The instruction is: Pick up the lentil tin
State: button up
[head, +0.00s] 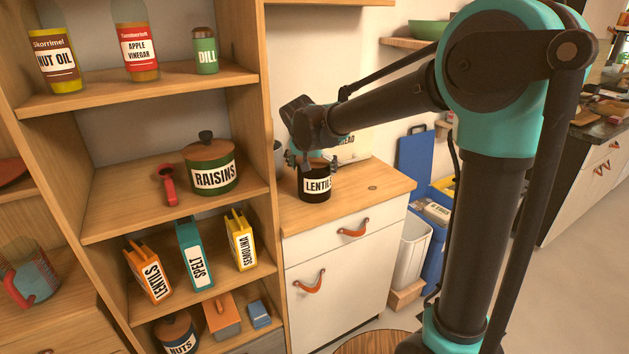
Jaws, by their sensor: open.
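The lentil tin (315,186) is a dark round tin with a white label whose visible letters read "LENTIL". It stands upright on the wooden top of a small white cabinet. My gripper (312,164) is open and points down right at the top of the tin. The gripper and wrist hide part of the tin's top. I cannot tell whether the fingers touch the tin.
The cabinet top (377,187) is clear to the right of the tin. A bread box (353,148) stands behind, partly hidden by my arm. A tall shelf (262,120) stands close on the left, holding a raisins tin (210,176) and an orange lentils box (149,272).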

jog(key=shift+x, duration=0.85)
jog(key=c, duration=1.5)
jog(key=shift+c, duration=0.2)
